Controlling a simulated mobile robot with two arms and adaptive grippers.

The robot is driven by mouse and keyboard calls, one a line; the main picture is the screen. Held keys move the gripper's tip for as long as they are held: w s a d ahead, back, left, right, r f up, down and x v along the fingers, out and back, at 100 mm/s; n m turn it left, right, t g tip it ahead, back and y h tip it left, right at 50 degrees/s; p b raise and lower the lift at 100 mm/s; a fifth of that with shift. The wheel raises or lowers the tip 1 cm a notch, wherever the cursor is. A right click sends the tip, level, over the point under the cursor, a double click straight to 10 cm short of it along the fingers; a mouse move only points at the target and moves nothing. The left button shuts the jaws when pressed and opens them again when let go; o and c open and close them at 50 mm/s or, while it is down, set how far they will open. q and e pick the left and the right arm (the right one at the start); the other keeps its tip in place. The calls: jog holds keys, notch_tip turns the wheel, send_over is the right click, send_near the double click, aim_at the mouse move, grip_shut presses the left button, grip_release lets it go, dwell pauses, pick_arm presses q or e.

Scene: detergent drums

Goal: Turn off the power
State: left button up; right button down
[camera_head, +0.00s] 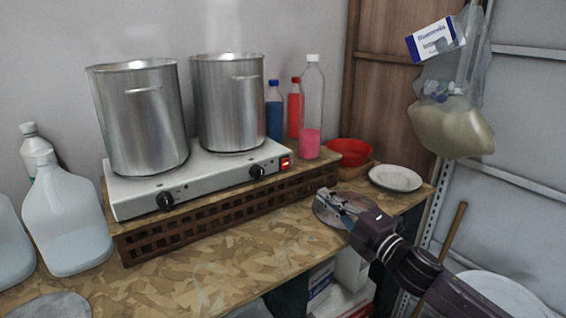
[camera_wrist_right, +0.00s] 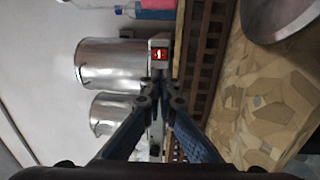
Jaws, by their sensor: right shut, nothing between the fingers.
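A white double hot plate (camera_head: 205,180) stands on a raised wooden lattice shelf on the counter. Its red lit power switch (camera_head: 285,162) is at the right end of the front face, and it also shows in the right wrist view (camera_wrist_right: 159,54), just beyond the fingertips. Two black knobs sit on the same face. Two steel pots (camera_head: 140,115) (camera_head: 229,102) stand on the plates. My right gripper (camera_head: 325,196) is shut and empty, over the counter to the right of and in front of the switch, apart from it. In the wrist view its fingertips (camera_wrist_right: 160,88) meet. My left gripper is not in view.
Blue, red and pink bottles (camera_head: 310,110) stand behind the switch. A red bowl (camera_head: 349,151) and white plate (camera_head: 395,178) are at right. White jugs (camera_head: 62,220) stand at left. A bag (camera_head: 450,125) hangs at right. The counter front (camera_head: 230,270) is mostly clear.

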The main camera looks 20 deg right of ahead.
jog(key=p, duration=0.2)
send_near(286, 162)
jog(key=p+x, duration=0.2)
jog(key=x, duration=0.3)
jog(key=shift+w, duration=0.15)
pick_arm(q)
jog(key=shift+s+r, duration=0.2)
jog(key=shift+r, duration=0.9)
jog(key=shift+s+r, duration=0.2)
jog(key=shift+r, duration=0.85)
pick_arm(e)
jog(key=shift+x, duration=0.9)
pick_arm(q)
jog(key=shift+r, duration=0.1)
